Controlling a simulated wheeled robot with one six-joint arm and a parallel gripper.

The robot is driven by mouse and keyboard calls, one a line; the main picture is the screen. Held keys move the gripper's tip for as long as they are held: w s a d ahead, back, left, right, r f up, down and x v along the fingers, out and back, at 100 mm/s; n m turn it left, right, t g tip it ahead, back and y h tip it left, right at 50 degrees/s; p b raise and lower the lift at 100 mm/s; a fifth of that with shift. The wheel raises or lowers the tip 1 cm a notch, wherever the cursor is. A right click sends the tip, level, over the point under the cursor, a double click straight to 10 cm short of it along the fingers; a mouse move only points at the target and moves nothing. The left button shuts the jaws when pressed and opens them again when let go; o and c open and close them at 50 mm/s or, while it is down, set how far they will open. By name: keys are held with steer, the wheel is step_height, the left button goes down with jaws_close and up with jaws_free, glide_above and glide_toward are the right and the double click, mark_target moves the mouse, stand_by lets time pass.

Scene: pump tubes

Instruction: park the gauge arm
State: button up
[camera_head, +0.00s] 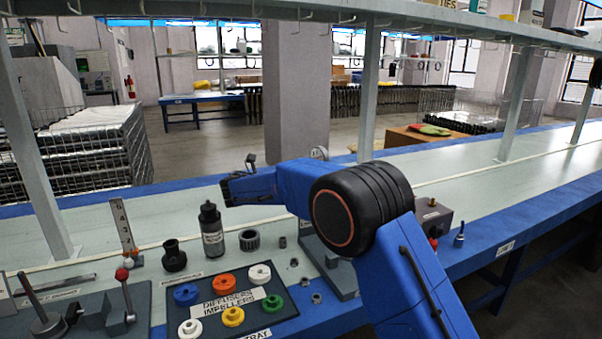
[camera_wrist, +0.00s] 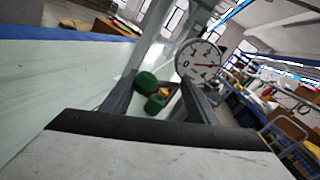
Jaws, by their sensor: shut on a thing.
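A round white dial gauge (camera_wrist: 199,62) with black numerals and a red needle shows in the wrist view, just beyond the right finger. My gripper (camera_wrist: 158,80) has green rounded parts (camera_wrist: 147,82) and a small red and yellow piece between its fingers. I take these as part of the gauge arm, held in the grip. In the head view my gripper (camera_head: 228,190) points left above the bench, behind and above the black bottle. A round gauge rim (camera_head: 319,153) shows just above my blue arm. My arm hides the rest of the gauge arm there.
A black bottle (camera_head: 211,230) stands below my gripper, beside a dark cup (camera_head: 174,256) and a ribbed ring (camera_head: 249,240). A dark tray (camera_head: 210,279) with several coloured impellers lies in front. Shelf posts (camera_head: 369,90) rise behind.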

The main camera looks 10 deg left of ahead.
steer(key=shift+w+d+r, duration=0.45)
steer(key=shift+d+r, duration=0.15)
steer(key=shift+r, duration=0.05)
steer(key=f+v, duration=0.1)
steer(key=v, duration=1.7)
steer(key=shift+s+a, duration=0.2)
steer(key=shift+a, duration=0.2)
steer(key=shift+f, duration=0.1)
